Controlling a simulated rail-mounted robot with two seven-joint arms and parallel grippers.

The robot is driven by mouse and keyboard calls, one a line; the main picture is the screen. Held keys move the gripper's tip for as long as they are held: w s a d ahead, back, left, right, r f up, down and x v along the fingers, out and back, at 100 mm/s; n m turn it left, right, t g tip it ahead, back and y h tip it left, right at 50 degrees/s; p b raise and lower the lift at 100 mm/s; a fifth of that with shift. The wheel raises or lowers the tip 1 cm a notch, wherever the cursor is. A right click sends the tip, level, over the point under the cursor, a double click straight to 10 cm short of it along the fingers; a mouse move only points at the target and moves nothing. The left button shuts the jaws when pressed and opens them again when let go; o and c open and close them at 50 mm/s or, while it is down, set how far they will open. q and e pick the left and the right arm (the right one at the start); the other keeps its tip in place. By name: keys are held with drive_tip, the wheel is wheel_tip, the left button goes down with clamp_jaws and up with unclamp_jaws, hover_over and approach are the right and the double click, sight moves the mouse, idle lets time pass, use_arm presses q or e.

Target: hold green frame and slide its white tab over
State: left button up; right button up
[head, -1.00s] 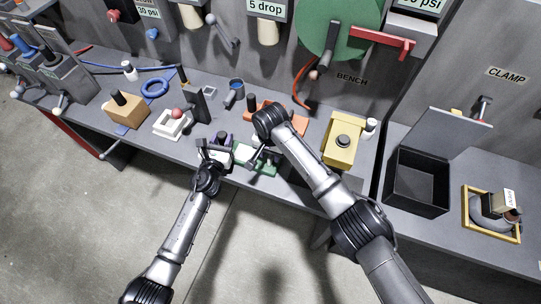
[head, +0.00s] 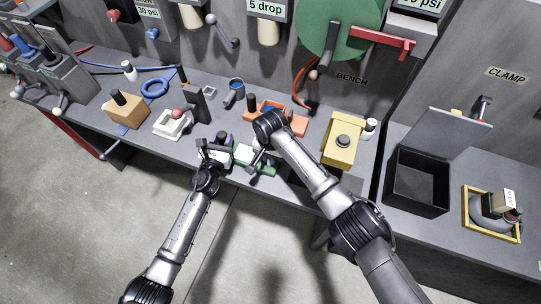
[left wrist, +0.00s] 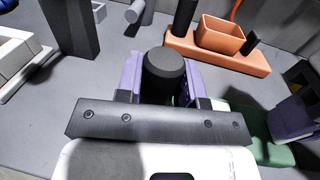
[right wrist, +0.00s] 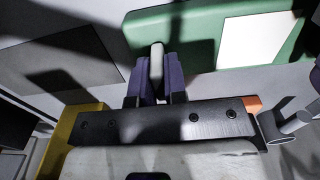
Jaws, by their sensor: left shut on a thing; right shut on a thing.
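The green frame (head: 266,170) lies near the bench's front edge, with a white panel (head: 243,152) on it. In the right wrist view the green frame (right wrist: 170,28) shows at the top, with its white panel (right wrist: 250,40). My right gripper (right wrist: 157,88) is shut on the narrow white tab (right wrist: 157,62) at the frame's edge. In the head view my right gripper (head: 262,158) partly hides the frame. My left gripper (left wrist: 165,85) is shut on a black round knob (left wrist: 166,68). The green frame's corner (left wrist: 272,145) shows to its right. How the knob joins the frame is hidden.
An orange tray (head: 298,125) stands just behind the frame and a yellow block (head: 339,152) stands to the right. A white square piece with a red ball (head: 170,125) and a dark upright block (head: 197,106) stand to the left. The bench's front edge is close.

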clamp_jaws()
use_arm(q)
drive_tip(key=shift+a, duration=0.1)
use_arm(e)
drive_tip(key=shift+s+d, duration=0.1)
drive_tip(key=shift+d, duration=0.35)
drive_tip(key=o, duration=0.7)
unclamp_jaws()
wheel_tip(320, 180, up, 12)
use_arm(q)
drive_tip(key=o, duration=1.1)
drive_tip(key=shift+o, duration=0.2)
